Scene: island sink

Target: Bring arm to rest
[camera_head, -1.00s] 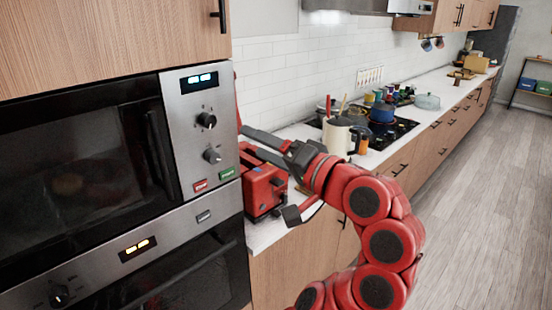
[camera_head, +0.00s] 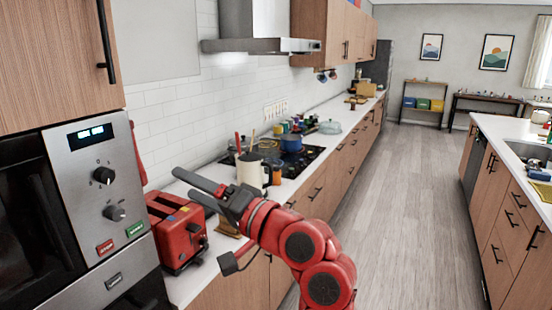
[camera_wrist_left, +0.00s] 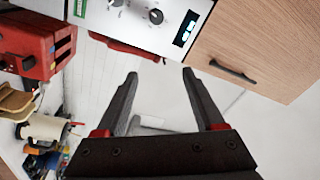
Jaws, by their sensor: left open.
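My left gripper (camera_head: 184,183) is dark grey on a red arm and stretches over the counter near the red toaster (camera_head: 176,232). In the left wrist view its two fingers (camera_wrist_left: 160,75) are spread apart with nothing between them. The toaster also shows in that view (camera_wrist_left: 38,45), to the left of the fingers and apart from them. My right gripper does not show.
A built-in microwave (camera_head: 100,195) stands at the left. A cream pitcher (camera_head: 250,170) and a stove (camera_head: 290,160) with pots are farther along the counter. An island with a sink (camera_head: 525,152) is at the right. The wooden floor (camera_head: 400,200) between is clear.

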